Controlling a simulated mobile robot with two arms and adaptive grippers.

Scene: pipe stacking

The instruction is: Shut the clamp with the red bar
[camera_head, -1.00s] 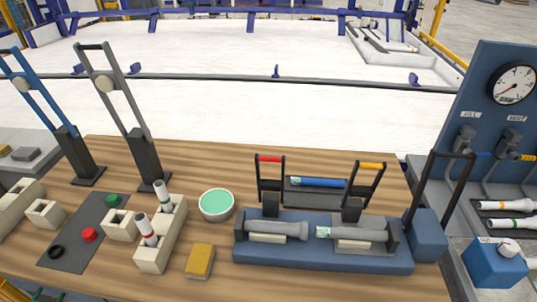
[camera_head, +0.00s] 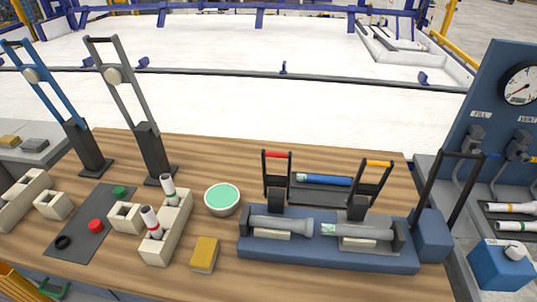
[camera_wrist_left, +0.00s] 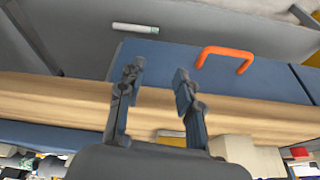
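The clamp with the red bar (camera_head: 277,154) stands at the left end of the blue pipe fixture (camera_head: 330,259). Its dark frame is upright, with the bar at the top. A grey pipe (camera_head: 281,227) lies in the fixture at its foot. The clamp with the yellow bar (camera_head: 378,163) also stands raised, leaning right, by a second grey pipe (camera_head: 356,233). Neither gripper shows in the head view. In the left wrist view my left gripper (camera_wrist_left: 156,76) has its fingers apart and nothing between them. My right gripper is not in view.
A green-topped bowl (camera_head: 222,197), a yellow block (camera_head: 204,255) and a cream holder (camera_head: 168,228) with white tubes stand left of the fixture. Tall lever presses (camera_head: 148,140) stand farther left. A gauge panel (camera_head: 500,110) is at right. The left wrist view shows an orange handle (camera_wrist_left: 224,52).

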